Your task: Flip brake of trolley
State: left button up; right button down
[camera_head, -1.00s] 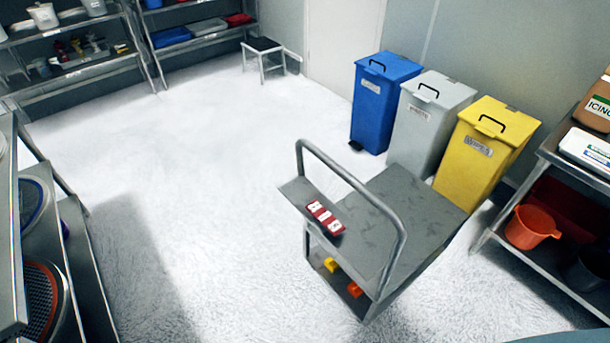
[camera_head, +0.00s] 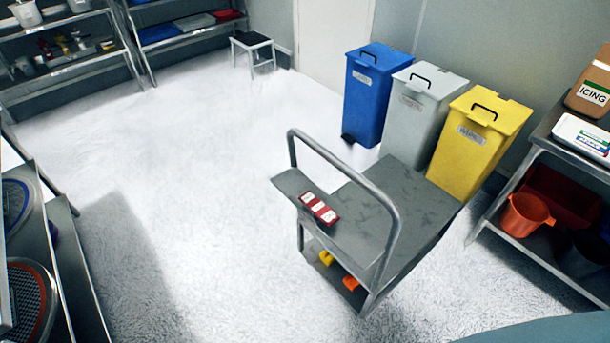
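A grey metal trolley (camera_head: 400,205) with a tubular push handle (camera_head: 345,178) stands on the floor right of centre. A red and white block (camera_head: 319,208) sits on the small shelf by the handle. Low on the trolley's near end are a yellow pedal (camera_head: 326,257) and an orange pedal (camera_head: 351,283), side by side; these look like the brake parts, but I cannot tell their setting. Neither of my grippers shows in the head view.
Blue (camera_head: 379,95), grey (camera_head: 422,115) and yellow (camera_head: 479,135) lidded bins stand behind the trolley. A metal rack (camera_head: 540,245) with an orange bucket (camera_head: 526,214) is at the right. Shelving (camera_head: 60,275) stands at the left. White floor (camera_head: 200,180) left of the trolley is clear.

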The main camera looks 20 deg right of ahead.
aim_at(318, 208)
jog(key=u, duration=1.15)
jog(key=i, duration=0.75)
jog(key=z, duration=2.35)
